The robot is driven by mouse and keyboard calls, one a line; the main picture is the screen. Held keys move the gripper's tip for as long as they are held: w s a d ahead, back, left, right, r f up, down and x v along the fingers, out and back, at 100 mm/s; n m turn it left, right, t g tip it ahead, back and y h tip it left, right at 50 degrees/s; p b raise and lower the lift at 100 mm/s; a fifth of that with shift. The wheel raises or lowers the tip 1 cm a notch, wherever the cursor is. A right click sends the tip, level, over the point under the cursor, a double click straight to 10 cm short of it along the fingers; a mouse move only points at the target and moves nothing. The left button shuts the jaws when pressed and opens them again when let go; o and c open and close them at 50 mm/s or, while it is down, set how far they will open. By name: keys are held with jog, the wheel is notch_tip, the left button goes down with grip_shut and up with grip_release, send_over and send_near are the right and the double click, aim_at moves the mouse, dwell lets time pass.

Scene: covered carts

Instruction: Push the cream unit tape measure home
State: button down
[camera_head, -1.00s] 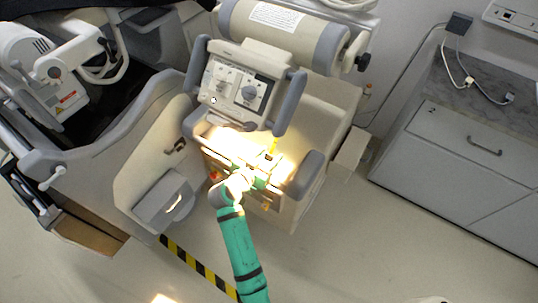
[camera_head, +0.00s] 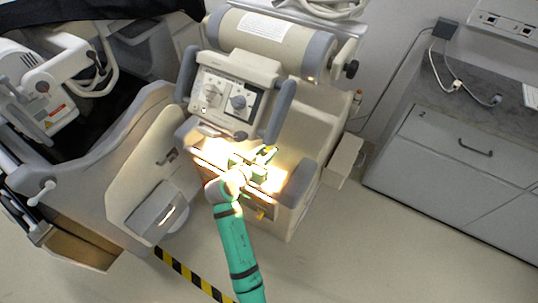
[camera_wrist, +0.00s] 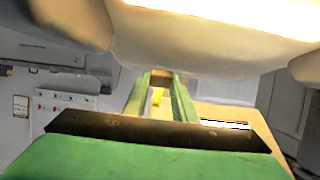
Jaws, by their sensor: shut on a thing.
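The cream unit (camera_head: 318,115) is a bulky cream cart with a control panel and grey handles. A brightly lit ledge or opening shows on its front. My gripper (camera_head: 258,163) is at this bright area, its green fingers reaching in under the panel. In the wrist view my gripper (camera_wrist: 160,84) is shut on a small tan piece (camera_wrist: 161,75) at the fingertips. A small yellow thing (camera_wrist: 157,97) shows between the fingers; I cannot tell whether it is the tape measure. A cream rounded body hangs close above the fingers. Glare and my arm hide much of the front.
A grey cabinet (camera_head: 430,170) with a drawer stands at the right. A cream machine (camera_head: 75,180) stands close at the left. Black and yellow tape (camera_head: 195,274) marks the floor. Open floor (camera_head: 350,255) lies at the front right.

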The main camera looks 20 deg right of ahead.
jog(key=shift+r, duration=0.2)
jog(key=c, duration=1.4)
grip_release()
jog(key=shift+c, duration=0.2)
jog(key=shift+f, duration=0.1)
jog(key=v, duration=1.1)
